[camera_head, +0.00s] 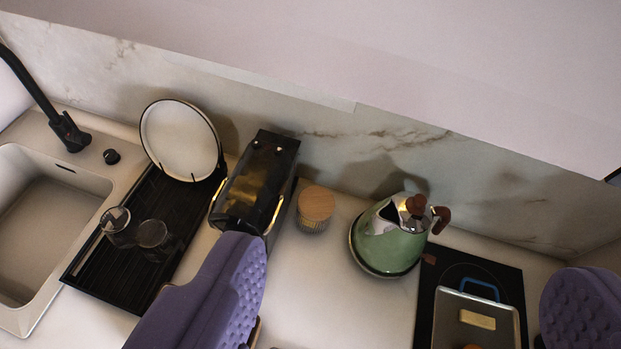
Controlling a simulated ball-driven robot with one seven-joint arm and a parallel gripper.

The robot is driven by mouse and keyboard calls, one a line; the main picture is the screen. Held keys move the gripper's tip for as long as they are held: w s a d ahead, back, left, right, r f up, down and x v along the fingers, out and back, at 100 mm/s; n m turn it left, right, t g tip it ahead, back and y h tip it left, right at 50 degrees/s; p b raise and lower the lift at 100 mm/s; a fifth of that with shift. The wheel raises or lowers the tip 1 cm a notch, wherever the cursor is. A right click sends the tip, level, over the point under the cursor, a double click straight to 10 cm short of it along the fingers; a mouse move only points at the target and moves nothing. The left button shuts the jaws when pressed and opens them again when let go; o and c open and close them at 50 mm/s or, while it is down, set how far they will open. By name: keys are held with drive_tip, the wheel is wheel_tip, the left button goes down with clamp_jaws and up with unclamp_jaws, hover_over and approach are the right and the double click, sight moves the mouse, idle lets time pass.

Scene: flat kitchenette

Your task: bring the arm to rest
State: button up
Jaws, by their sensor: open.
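My gripper (412,270) is open, with its two purple padded fingers wide apart at the lower left and lower right of the view. Nothing is held between the fingers. Between them in the picture are a green kettle (390,240) with a brown knob and handle, and a jar with a wooden lid (317,203). Neither shows any contact with the fingers. The left finger hides part of the counter and the lower right of the drying rack. The rest of my arm is not in view.
A black drying rack (105,262) holds glasses and a white plate (180,140). A black toaster-like appliance (257,185) stands beside it. A sink (45,215) with a black tap is at left. A tray (449,316) sits on the hob (508,290). Bare counter (310,285) shows at lower centre.

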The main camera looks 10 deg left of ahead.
drive_tip(key=s+d+r+m+t, duration=0.2)
drive_tip(key=s+r, duration=0.3)
drive_tip(key=r, duration=0.4)
drive_tip(key=shift+s+d+m+t+h, duration=0.3)
drive_tip(key=shift+d+m, duration=0.05)
drive_tip(key=shift+m, duration=0.25)
wheel_tip(320, 180, down, 6)
drive_tip(key=b, duration=0.5)
drive_tip(key=shift+r, duration=0.2)
